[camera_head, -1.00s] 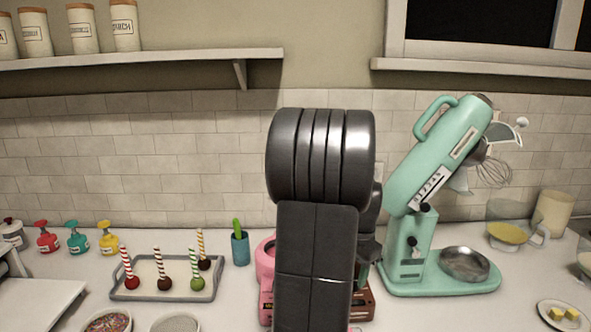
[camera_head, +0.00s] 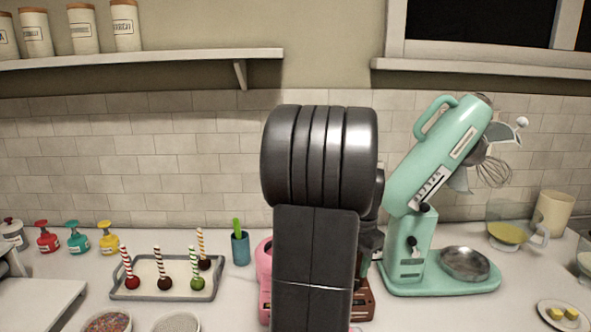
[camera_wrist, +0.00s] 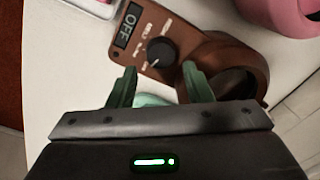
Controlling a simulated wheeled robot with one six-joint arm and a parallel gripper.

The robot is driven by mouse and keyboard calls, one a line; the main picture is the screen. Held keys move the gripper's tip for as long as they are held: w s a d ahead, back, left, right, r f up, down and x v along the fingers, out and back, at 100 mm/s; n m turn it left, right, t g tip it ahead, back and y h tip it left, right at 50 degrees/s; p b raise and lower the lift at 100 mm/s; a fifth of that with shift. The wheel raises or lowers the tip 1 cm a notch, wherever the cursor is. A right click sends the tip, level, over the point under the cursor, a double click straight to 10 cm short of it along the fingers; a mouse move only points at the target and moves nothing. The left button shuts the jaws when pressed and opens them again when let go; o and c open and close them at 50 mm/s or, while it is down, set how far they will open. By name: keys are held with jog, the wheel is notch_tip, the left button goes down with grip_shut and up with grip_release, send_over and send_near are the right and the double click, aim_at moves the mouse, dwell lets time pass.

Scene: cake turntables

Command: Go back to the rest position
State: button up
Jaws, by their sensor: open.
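My gripper (camera_wrist: 158,86) is open in the wrist view, with its two green fingers apart and nothing clearly held between them. Beyond the fingers is a brown appliance (camera_wrist: 182,25) with a dark knob and a display reading "OFF". A pale green surface shows low between the fingers; I cannot tell what it is. In the head view my arm stands upright in the middle and hides the gripper. The brown appliance (camera_head: 363,303) and a pink appliance (camera_head: 264,270) are partly hidden behind the arm.
A mint stand mixer (camera_head: 430,180) stands right of my arm. A tray (camera_head: 125,292) of several cake pops and a teal cup (camera_head: 240,249) stand to the left. Bowls of sprinkles (camera_head: 107,322) are at the front. A shelf (camera_head: 150,58) with jars is above.

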notch_tip(320, 180, down, 6)
jog(key=shift+w+a+r, duration=0.1)
jog(key=shift+w+r, duration=0.05)
jog(key=shift+r, duration=0.1)
jog(key=shift+w+m, duration=0.1)
jog(key=shift+m, duration=0.3)
jog(key=m+b, duration=0.1)
jog(key=m, duration=0.3)
jog(key=m+b, duration=0.1)
jog(key=m, duration=0.4)
jog(key=shift+a+h+b, duration=0.1)
jog(key=shift+h+b, duration=0.2)
jog(key=shift+b, duration=0.05)
notch_tip(320, 180, up, 14)
jog(key=shift+s+f, duration=0.25)
jog(key=shift+s, duration=0.2)
jog(key=shift+a, duration=0.15)
